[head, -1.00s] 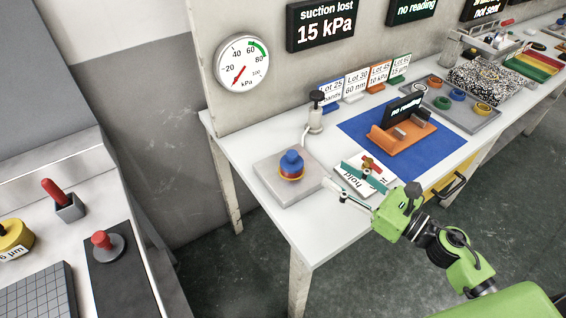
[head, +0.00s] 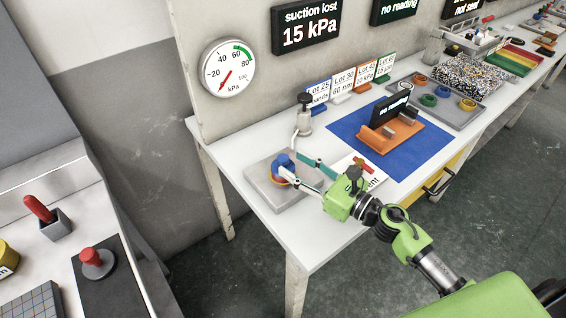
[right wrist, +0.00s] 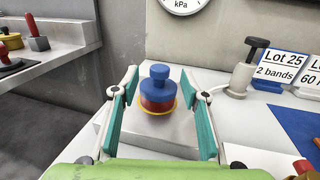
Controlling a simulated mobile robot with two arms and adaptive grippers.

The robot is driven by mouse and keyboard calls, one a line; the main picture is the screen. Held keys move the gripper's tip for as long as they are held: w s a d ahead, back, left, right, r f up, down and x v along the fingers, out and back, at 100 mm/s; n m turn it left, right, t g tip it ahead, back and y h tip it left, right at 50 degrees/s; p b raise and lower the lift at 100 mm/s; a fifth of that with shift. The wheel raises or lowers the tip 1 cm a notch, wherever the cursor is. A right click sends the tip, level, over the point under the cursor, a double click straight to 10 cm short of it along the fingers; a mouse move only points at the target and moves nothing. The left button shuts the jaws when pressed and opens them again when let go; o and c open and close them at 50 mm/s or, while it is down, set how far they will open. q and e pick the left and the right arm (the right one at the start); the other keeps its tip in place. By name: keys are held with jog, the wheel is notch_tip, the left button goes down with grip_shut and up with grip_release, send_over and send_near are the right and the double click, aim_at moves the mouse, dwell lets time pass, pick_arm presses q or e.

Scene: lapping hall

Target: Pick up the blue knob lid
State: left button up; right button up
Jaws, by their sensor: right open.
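The blue knob lid (head: 285,160) sits on a squat pot with a red band and a yellow base ring, on a grey square plate (head: 268,197). In the right wrist view the lid (right wrist: 159,88) stands upright, centred between the teal finger pads. My right gripper (head: 292,165) is open, one finger on either side of the lid in the head view. The wrist view shows a gap between each pad and the lid, so nothing is held. My left gripper is not in view.
To the right are lot cards (head: 343,82) and an orange stand (head: 391,136) on a blue mat (head: 348,127). A white card (head: 376,181) lies beside my right gripper.

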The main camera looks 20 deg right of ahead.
aim_at(283, 157)
jog(key=p+x, duration=0.1)
jog(key=x, duration=0.4)
grip_shut()
jog(key=shift+r, duration=0.2)
